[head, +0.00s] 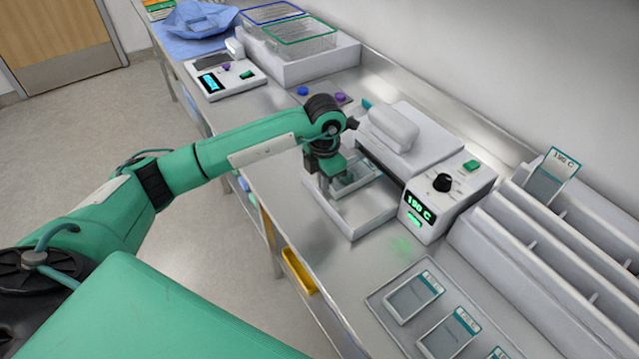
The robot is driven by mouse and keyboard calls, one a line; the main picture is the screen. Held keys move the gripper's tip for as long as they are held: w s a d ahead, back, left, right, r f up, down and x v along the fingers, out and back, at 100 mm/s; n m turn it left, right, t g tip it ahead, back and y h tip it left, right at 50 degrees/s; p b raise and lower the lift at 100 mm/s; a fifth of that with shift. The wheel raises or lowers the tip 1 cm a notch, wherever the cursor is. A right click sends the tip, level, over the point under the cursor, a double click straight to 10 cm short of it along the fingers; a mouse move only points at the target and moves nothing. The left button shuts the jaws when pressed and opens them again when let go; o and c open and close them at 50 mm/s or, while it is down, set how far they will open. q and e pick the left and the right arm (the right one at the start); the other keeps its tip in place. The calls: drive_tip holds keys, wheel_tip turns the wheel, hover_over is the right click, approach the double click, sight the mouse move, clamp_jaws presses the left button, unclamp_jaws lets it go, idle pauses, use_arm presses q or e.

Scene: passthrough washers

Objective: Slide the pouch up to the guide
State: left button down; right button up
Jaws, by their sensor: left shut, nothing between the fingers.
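A pouch (361,180) with a pale clear face and a teal edge lies on the white feed tray (362,226) in front of the sealer (432,172). The sealer has a black knob, a green button and a display reading 190 C. My left gripper (326,192) points down at the pouch's near left side, its fingers shut and empty. I cannot tell whether the fingertips touch the pouch. The gripper hides part of the pouch, and the guide is not clearly distinguishable. My right gripper is not in view.
Several pouches lie in a shallow tray (372,297) at the front right. A white slotted rack (545,258) holds one upright pouch (549,176). A second device (226,78), wire baskets (300,36) and blue cloth (198,22) stand at the back. A yellow bin (299,271) hangs at the counter's edge.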

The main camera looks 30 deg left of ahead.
use_arm(q)
drive_tip(key=shift+w+d+b, duration=0.35)
drive_tip(key=shift+w+d, duration=0.05)
drive_tip(key=shift+w, duration=0.3)
drive_tip(key=shift+w+d+b, duration=0.3)
drive_tip(key=shift+w+d, duration=0.1)
drive_tip(key=shift+w, duration=0.25)
drive_tip(key=shift+s+a+r, duration=0.1)
drive_tip(key=shift+r, duration=0.15)
drive_tip(key=shift+s+a+r+p, duration=0.25)
drive_tip(key=shift+s+r+p, duration=0.2)
drive_tip(key=shift+r, duration=0.15)
drive_tip(key=shift+s+a+r+p, duration=0.25)
drive_tip(key=shift+s+r+p, duration=0.15)
drive_tip(key=shift+r, duration=0.2)
drive_tip(key=shift+s+a+r+p, duration=0.25)
drive_tip(key=shift+s+r+p, duration=0.15)
drive_tip(key=shift+r, duration=0.2)
